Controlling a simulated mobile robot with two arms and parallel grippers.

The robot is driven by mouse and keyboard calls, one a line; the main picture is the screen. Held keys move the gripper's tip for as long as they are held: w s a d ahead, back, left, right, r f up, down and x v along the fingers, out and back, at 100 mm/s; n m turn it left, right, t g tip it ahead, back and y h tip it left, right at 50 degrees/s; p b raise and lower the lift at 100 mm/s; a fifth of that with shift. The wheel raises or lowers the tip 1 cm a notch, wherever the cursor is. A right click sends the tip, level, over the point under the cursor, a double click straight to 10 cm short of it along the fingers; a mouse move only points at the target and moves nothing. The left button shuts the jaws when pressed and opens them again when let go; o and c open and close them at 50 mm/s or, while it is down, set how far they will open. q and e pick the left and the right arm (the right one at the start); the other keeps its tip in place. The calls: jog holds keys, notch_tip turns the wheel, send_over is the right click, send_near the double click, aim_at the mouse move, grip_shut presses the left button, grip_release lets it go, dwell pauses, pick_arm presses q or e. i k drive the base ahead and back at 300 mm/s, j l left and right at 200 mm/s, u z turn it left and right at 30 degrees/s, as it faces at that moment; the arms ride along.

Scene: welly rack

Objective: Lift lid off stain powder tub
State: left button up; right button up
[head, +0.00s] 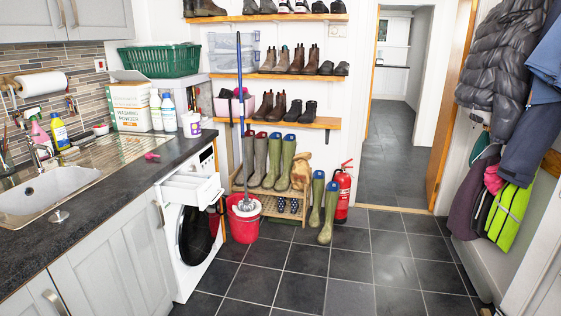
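A small white tub with a purple-marked label (191,126) stands upright near the far end of the dark worktop, by its right edge. It looks like the stain powder tub, but its label is too small to read. Its top looks pale; I cannot tell clearly where the lid meets the tub. Neither of my grippers is in the head view, and nothing touches the tub.
White bottles (168,112) and a washing powder box (130,106) stand left of the tub. A pink scoop (152,156) lies in front on the worktop (130,172). Below, the washing machine's drawer (190,188) is open. A mop bucket (243,222) stands on the floor; tiles to the right are clear.

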aim_at(189, 115)
jog(key=i+l, duration=0.1)
jog(key=i, duration=1.7)
jog(key=l+z, duration=0.05)
